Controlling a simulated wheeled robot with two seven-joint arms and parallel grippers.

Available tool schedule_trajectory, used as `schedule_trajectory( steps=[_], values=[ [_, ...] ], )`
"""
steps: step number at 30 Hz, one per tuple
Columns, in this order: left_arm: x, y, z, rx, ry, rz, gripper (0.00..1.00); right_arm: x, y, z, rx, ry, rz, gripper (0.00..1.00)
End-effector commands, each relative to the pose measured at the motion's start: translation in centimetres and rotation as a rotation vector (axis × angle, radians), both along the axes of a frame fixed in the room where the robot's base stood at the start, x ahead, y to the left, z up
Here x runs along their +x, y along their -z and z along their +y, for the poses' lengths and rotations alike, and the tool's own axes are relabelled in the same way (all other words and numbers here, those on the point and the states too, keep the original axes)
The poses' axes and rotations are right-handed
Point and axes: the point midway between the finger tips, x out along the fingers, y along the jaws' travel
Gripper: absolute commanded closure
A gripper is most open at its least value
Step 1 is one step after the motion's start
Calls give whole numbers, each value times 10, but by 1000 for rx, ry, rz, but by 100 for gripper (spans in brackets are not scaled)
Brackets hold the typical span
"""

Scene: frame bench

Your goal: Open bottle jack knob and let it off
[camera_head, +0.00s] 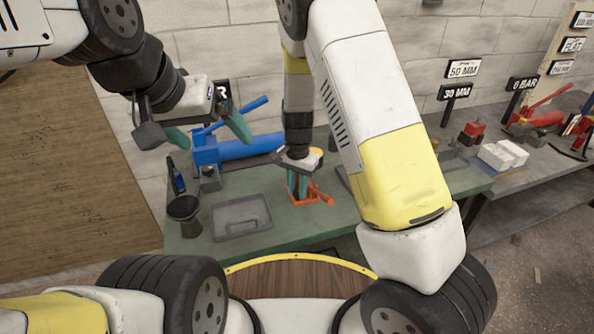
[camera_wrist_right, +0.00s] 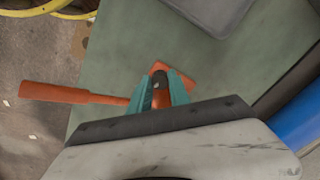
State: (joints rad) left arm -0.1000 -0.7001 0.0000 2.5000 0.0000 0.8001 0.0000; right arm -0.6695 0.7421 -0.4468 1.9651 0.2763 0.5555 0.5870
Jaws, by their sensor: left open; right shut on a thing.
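The orange-red bottle jack (camera_head: 310,196) stands on the green bench top, with its handle sticking out to the right. In the right wrist view its base plate (camera_wrist_right: 190,82) and long handle (camera_wrist_right: 72,93) show, with a dark round top part between my fingers. My right gripper (camera_head: 299,180) points down over the jack, its teal fingers shut on a part of it; in the right wrist view the fingertips (camera_wrist_right: 160,92) sit on either side of that part. The release knob cannot be told apart. My left gripper (camera_head: 205,128) is open and empty, in the air above the bench's left side.
A grey tray (camera_head: 240,217) and a dark cup (camera_head: 184,210) are at the front left. A second grey bench (camera_head: 520,200) with red tools and signs stands to the right.

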Motion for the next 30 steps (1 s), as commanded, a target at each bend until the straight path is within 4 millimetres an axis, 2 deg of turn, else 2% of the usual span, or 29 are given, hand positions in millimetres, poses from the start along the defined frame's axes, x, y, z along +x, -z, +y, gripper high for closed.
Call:
schedule_trajectory(
  steps=[3, 6, 14, 15, 17, 18, 26, 30],
  values=[
    [0, 0, 0, 0, 0, 0, 5, 0, -1, -1, 2, -145, -1, 100],
    [0, 0, 0, 0, 0, 0, 5, 0, 0, 0, 1, -208, 0, 100],
    [0, 0, 0, 0, 0, 0, 5, 0, 0, 0, 1, -214, -1, 100],
    [0, 0, 0, 0, 0, 0, 5, 0, 0, 0, 1, -213, -1, 69],
    [0, 0, 0, 0, 0, 0, 5, 0, 0, 0, 1, -213, -1, 57],
    [0, 0, 0, 0, 0, 0, 5, 0, 0, 0, 1, -213, -1, 55],
    [0, 0, 0, 0, 0, 0, 5, 0, 0, 0, 0, -199, 0, 55],
    [0, 0, 0, 0, 0, 0, 5, 0, 0, 0, -2, -86, 0, 55]
  ],
)
